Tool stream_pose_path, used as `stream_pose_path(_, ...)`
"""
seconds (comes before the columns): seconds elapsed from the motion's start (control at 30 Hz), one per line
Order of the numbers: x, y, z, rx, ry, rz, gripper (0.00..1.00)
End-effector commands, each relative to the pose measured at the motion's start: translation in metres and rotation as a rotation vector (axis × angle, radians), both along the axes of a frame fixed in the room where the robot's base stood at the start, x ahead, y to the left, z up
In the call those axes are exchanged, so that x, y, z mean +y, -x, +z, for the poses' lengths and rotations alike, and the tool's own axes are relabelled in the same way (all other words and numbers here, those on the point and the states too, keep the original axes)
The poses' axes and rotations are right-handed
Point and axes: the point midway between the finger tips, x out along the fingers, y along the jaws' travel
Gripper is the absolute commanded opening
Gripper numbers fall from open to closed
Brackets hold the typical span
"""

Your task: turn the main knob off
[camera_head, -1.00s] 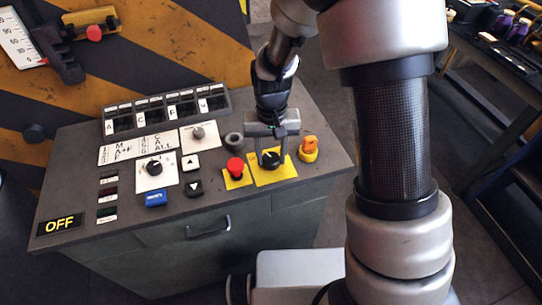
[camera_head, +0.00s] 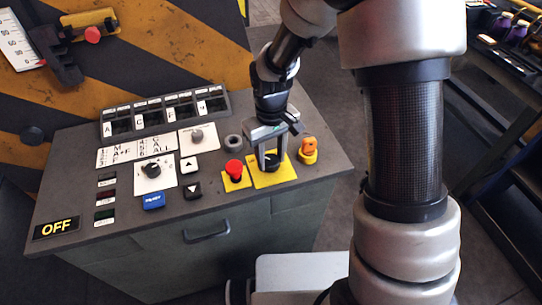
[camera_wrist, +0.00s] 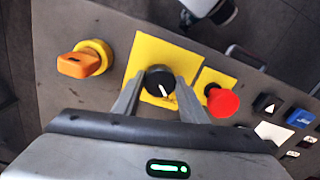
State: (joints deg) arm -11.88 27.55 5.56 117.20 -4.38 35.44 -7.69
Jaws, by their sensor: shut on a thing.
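The main knob is a black rotary knob (camera_wrist: 160,82) with a white pointer line, on a yellow square plate (camera_wrist: 146,54). In the head view the knob (camera_head: 270,160) sits near the right end of the sloped grey console, partly hidden by the fingers. My gripper (camera_wrist: 160,90) is directly over it, with one finger on each side, shut on the knob. An "OFF" sign (camera_head: 57,228) with yellow letters is at the console's front left corner.
A red mushroom button (camera_head: 234,167) stands just left of the knob, and an orange key switch (camera_head: 308,146) just right. A second black knob (camera_head: 152,170), a blue button (camera_head: 153,201) and arrow buttons lie further left on the console (camera_head: 200,215).

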Motion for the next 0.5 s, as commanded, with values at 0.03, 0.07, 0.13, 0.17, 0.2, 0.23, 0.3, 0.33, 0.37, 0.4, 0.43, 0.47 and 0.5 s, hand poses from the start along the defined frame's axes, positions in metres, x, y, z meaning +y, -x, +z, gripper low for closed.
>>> stream_pose_path(0.03,0.0001,-0.0005,0.0006,-0.001,0.0,0.004,0.16)
stream_pose_path(0.07,0.0001,-0.0005,0.0006,-0.001,0.0,0.005,0.16)
stream_pose_path(0.13,0.0001,-0.0005,0.0006,-0.001,0.0,0.005,0.16)
stream_pose_path(0.17,0.0001,-0.0005,0.0006,-0.001,0.0,0.005,0.16)
stream_pose_path(0.2,0.0001,-0.0005,0.0006,-0.001,0.0,0.005,0.16)
stream_pose_path(0.23,0.0001,-0.0005,0.0006,-0.001,0.0,0.005,0.16)
stream_pose_path(0.3,0.0,-0.0004,0.0006,-0.001,0.0,0.004,0.43)
stream_pose_path(0.33,0.0,-0.0004,0.0005,-0.001,0.0,0.004,0.48)
stream_pose_path(0.37,0.0001,-0.0004,0.0005,-0.001,0.0,0.004,0.53)
stream_pose_path(0.4,0.0001,-0.0004,0.0005,-0.001,0.0,0.004,0.57)
stream_pose_path(0.43,0.0001,-0.0003,0.0004,-0.001,0.0,0.003,0.57)
stream_pose_path(0.47,0.0001,-0.0003,0.0004,-0.001,0.0,0.003,0.57)
stream_pose_path(0.5,0.0001,-0.0003,0.0003,-0.001,0.0,0.003,0.57)
